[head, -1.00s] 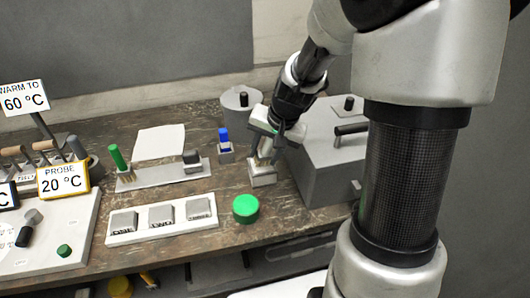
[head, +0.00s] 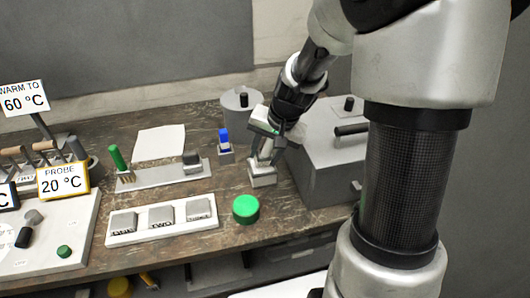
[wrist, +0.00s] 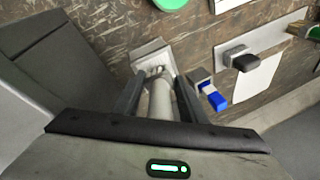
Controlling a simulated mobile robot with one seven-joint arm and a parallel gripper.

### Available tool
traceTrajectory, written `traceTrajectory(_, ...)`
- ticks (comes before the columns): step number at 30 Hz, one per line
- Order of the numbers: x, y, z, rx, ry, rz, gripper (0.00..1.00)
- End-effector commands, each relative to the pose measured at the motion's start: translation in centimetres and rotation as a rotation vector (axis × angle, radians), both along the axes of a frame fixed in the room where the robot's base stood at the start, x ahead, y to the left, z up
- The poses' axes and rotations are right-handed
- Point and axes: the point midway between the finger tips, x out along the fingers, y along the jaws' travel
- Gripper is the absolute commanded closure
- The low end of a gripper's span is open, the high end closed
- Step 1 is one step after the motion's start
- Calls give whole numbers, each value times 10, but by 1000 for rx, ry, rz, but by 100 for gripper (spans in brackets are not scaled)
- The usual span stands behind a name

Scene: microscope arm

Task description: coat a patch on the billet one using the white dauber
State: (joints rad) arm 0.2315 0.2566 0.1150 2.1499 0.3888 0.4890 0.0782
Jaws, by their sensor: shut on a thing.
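The white dauber (wrist: 160,102) stands in its pale square holder (head: 263,176) on the bench, left of the grey box. My gripper (head: 266,140) is shut on the dauber from above, with one finger on each side of it in the wrist view (wrist: 158,85). The dauber's lower end is at the holder, and its tip is hidden. Billet one (head: 124,221) looks to be the leftmost of three grey blocks in a white tray (head: 160,237), left of my gripper; its small label is hard to read.
A round green object (head: 245,208) lies between tray and holder. The grey box (head: 325,165) and a lidded pot (head: 240,107) stand close by.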

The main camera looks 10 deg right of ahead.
Motion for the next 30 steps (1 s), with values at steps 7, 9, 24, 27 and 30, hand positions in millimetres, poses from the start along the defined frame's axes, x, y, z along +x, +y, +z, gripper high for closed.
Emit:
traceTrajectory(7, 1, 0, 24, -1, -4, 0, 85)
traceTrajectory(9, 1, 0, 30, -1, -4, 0, 85)
traceTrajectory(24, 1, 0, 68, 0, -5, 0, 85)
traceTrajectory(27, 1, 0, 69, 0, -4, 0, 85)
traceTrajectory(30, 1, 0, 68, 0, -4, 0, 85)
